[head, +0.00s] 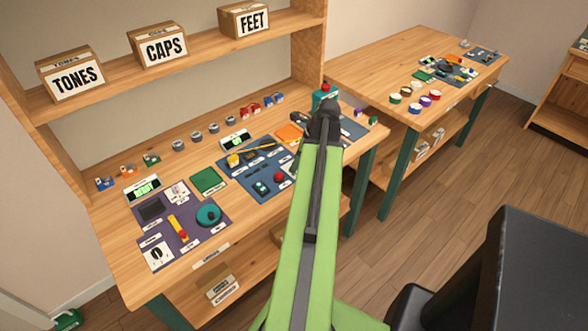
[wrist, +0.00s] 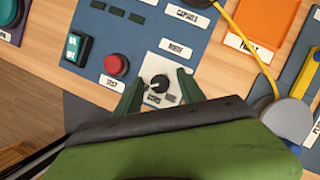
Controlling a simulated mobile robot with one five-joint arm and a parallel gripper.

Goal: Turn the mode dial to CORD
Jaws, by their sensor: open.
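The mode dial (wrist: 160,84) is a small black round knob on a white plate, under a label reading MODE (wrist: 176,48). Two small labels sit at the plate's lower edge, too blurred to read surely. A pale mark shows at the knob's left side; I cannot tell its exact setting. My gripper (wrist: 158,78) is open, with one dark green finger on each side of the knob. I cannot tell if either finger touches it. In the head view my arm hides the dial and the fingers.
A red TEST button (wrist: 116,65) and a green rocker switch (wrist: 77,48) lie left of the dial on the blue panel (wrist: 135,40). A yellow cable (wrist: 262,68) and a grey round part (wrist: 289,118) lie right. A second bench (head: 370,70) stands beyond.

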